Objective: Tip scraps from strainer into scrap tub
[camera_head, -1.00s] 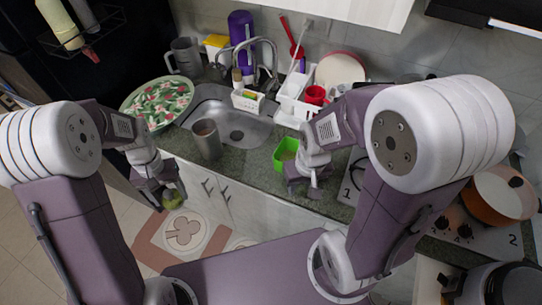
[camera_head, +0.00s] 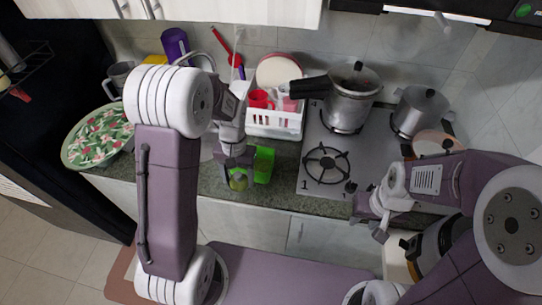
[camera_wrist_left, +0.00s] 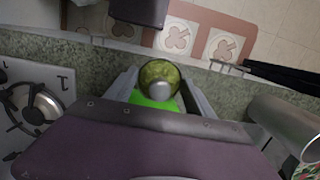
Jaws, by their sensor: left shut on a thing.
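My left gripper (camera_head: 238,172) is shut on the strainer (camera_head: 238,183), a small round thing with green scraps in it. The strainer also shows between the two fingers in the left wrist view (camera_wrist_left: 160,78), a greyish lump among the green. The scrap tub (camera_head: 264,163) is bright green and stands on the counter near its front edge, right beside the strainer. In the left wrist view part of the tub (camera_wrist_left: 154,102) shows just behind the strainer. I cannot tell whether they touch. My right gripper (camera_head: 373,212) is near the front of the stove; its fingers are unclear.
A white dish rack (camera_head: 275,122) stands behind the tub. The stove (camera_head: 316,182) with a pressure cooker (camera_head: 350,100) and a pot (camera_head: 421,110) is to the right. A leafy-patterned tray (camera_head: 97,138) is at left. A metal mug (camera_wrist_left: 285,125) shows in the left wrist view.

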